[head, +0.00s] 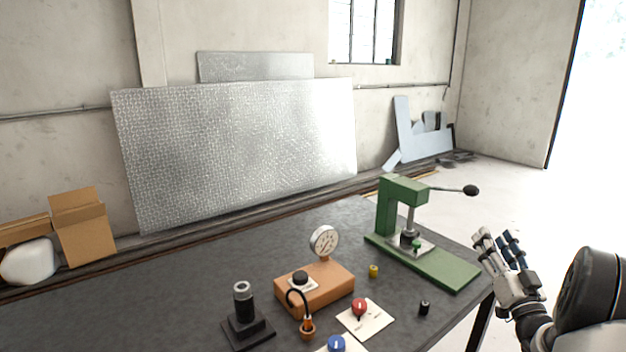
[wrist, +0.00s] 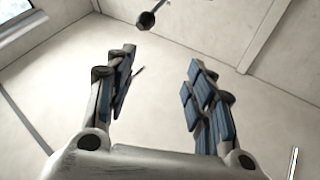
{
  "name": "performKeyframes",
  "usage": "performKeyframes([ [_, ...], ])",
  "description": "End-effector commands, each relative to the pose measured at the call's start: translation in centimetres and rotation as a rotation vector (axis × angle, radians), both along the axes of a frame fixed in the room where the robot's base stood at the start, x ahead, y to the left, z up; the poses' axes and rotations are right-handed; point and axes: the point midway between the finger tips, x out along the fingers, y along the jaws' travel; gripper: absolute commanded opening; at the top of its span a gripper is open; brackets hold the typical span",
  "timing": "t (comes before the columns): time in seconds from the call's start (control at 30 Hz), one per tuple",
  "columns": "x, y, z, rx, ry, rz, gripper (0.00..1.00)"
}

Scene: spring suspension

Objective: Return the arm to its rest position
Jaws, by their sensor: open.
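My gripper (head: 500,250) is at the right of the head view, at the right edge of the dark table (head: 180,300). Its fingers point up and to the left. In the wrist view my gripper (wrist: 160,85) has its blue-padded fingers apart, with nothing between them. A green lever press (head: 425,260) stands on the table just left of my gripper. Its black lever knob (head: 470,190) is above and left of the fingertips, and the knob also shows at the top of the wrist view (wrist: 146,20).
An orange gauge box (head: 315,288), a black post fixture (head: 247,325), a red knob (head: 359,307), a blue knob (head: 336,343), a yellow cylinder (head: 373,271) and a black cylinder (head: 424,307) are on the table. Open floor (head: 510,200) lies beyond the table's right edge.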

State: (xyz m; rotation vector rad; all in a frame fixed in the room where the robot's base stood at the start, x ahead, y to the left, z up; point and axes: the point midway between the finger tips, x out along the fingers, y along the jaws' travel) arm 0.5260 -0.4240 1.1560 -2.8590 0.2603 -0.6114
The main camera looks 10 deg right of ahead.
Motion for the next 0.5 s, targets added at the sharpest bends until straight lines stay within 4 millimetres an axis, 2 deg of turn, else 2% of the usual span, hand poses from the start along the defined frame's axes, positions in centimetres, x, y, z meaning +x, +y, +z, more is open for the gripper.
performKeyframes([
  [0.03, 0.9, 0.8, 1.0, -0.009, 0.03, -0.011, 0.49],
  [0.17, 3.1, 3.0, 2.4, -0.02, 0.142, -0.048, 0.49],
  [0.3, 5.0, 7.0, 4.1, -0.031, 0.307, -0.095, 0.49],
  [0.4, 5.0, 11.1, 4.9, -0.033, 0.456, -0.124, 0.49],
  [0.5, 3.6, 15.6, 4.9, -0.029, 0.611, -0.136, 0.49],
])
